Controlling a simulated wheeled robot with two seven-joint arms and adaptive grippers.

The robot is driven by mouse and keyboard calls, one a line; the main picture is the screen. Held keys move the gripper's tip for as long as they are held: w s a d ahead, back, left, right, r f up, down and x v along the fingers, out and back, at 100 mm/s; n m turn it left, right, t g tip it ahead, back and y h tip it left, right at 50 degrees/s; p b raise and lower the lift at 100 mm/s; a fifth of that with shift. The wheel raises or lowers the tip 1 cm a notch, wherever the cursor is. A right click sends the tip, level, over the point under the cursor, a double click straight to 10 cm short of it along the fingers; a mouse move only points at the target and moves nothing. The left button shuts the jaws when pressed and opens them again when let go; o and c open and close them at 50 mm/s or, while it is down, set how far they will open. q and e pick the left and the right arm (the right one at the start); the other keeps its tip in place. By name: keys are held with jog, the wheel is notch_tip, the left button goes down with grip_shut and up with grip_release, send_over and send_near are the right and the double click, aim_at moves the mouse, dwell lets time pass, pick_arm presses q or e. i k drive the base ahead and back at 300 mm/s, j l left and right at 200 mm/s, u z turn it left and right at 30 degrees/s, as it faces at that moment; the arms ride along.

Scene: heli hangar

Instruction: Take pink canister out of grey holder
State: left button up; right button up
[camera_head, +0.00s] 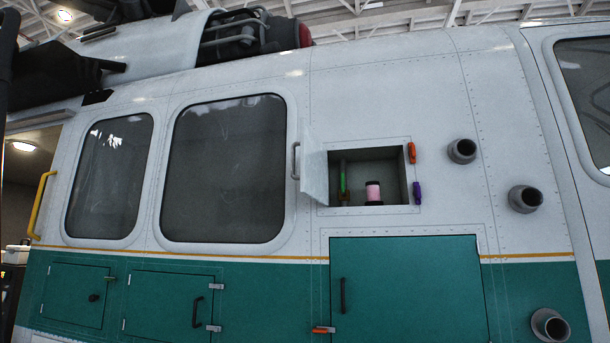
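The pink canister (373,191) stands upright inside an open compartment (395,163) in the helicopter's white side. The compartment's white door (314,166) is swung open to the left. Neither of my grippers can be made out in this view.
An orange latch (411,153) and a purple latch (417,192) sit on the compartment's right edge. Grey round pipes (462,151) stick out further right. A closed green door (410,290) lies below the compartment. Windows (223,168) are to the left.

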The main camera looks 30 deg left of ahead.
aim_at(372, 189)
jog(key=i+j, duration=0.1)
jog(key=j, duration=0.35)
jog(key=i+j, duration=0.1)
jog(key=j, duration=0.75)
jog(key=i+j, duration=0.15)
jog(key=j, duration=0.3)
